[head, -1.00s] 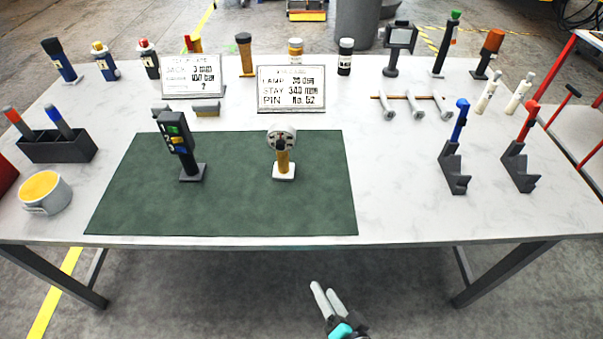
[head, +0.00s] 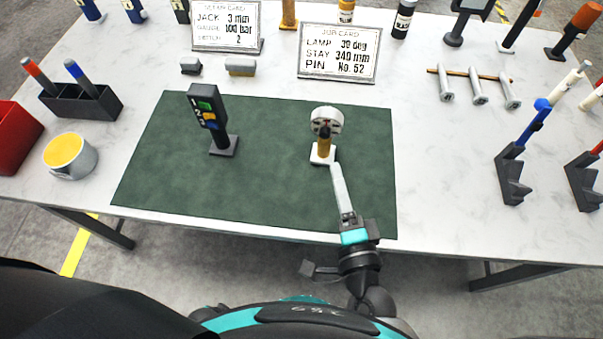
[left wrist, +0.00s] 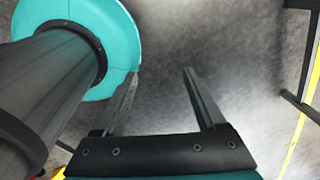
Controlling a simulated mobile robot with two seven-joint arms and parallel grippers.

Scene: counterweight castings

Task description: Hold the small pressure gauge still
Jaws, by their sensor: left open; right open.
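The small pressure gauge (head: 327,121) has a pale round dial head on a brass-coloured stem with a white base. It stands upright on the green mat (head: 260,205), right of the mat's middle. My right gripper (head: 335,169) is open, its fingers reaching up from the mat's front edge. Its fingertips are close to the gauge's base and overlap its near edge in the picture; I cannot tell whether they touch. My left gripper (left wrist: 158,80) is open and empty in the left wrist view, with only floor beyond it, and does not show in the head view.
A dark switch post (head: 209,115) stands on the mat left of the gauge. Job cards (head: 338,53) stand behind. Dark cradles (head: 512,178) stand at the right. The mat's front is mostly clear.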

